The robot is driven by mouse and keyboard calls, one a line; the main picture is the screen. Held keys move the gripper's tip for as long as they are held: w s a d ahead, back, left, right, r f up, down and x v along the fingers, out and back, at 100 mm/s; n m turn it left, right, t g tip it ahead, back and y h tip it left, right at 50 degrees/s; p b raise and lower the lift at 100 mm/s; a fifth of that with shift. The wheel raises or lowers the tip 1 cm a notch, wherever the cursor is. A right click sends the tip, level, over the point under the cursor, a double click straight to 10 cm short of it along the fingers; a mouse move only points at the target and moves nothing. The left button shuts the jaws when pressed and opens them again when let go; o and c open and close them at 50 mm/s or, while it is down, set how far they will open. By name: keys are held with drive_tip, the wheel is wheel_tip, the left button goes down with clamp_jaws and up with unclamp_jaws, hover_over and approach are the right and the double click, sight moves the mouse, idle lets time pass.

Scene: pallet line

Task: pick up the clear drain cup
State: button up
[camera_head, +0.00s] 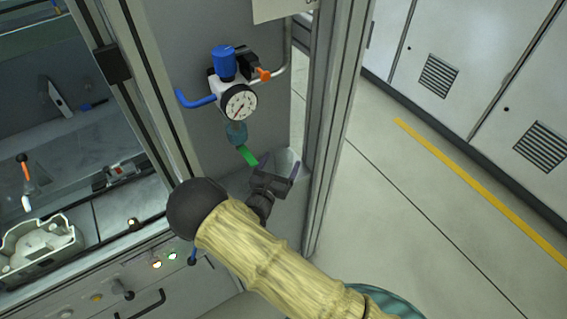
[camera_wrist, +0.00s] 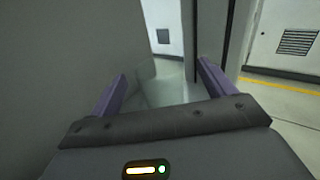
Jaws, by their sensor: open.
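The clear drain cup (camera_head: 283,159) is a faint see-through shape on the grey ledge below the pressure regulator. It also shows as a pale, glassy form between the fingers in the wrist view (camera_wrist: 166,92). My gripper (camera_head: 277,168) is open at the cup, with its purple fingers (camera_wrist: 161,72) apart on either side. I cannot tell whether they touch the cup. The gripper body hides the cup's near, lower part in the head view.
The regulator (camera_head: 239,102) with blue knob and gauge hangs above, with a teal bowl (camera_head: 236,133) and green tube (camera_head: 247,155) below it. A grey frame post (camera_head: 333,115) stands close on the right. Open floor lies beyond.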

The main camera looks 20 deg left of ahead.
sight(287, 149)
drive_tip(key=shift+w, duration=0.1)
drive_tip(key=w+p, duration=0.1)
drive_tip(key=w, duration=0.4)
drive_tip(key=shift+d, duration=0.15)
idle(0.3)
drive_tip(key=c, duration=1.1)
drive_tip(key=shift+o, duration=0.2)
drive_tip(key=shift+r, duration=0.15)
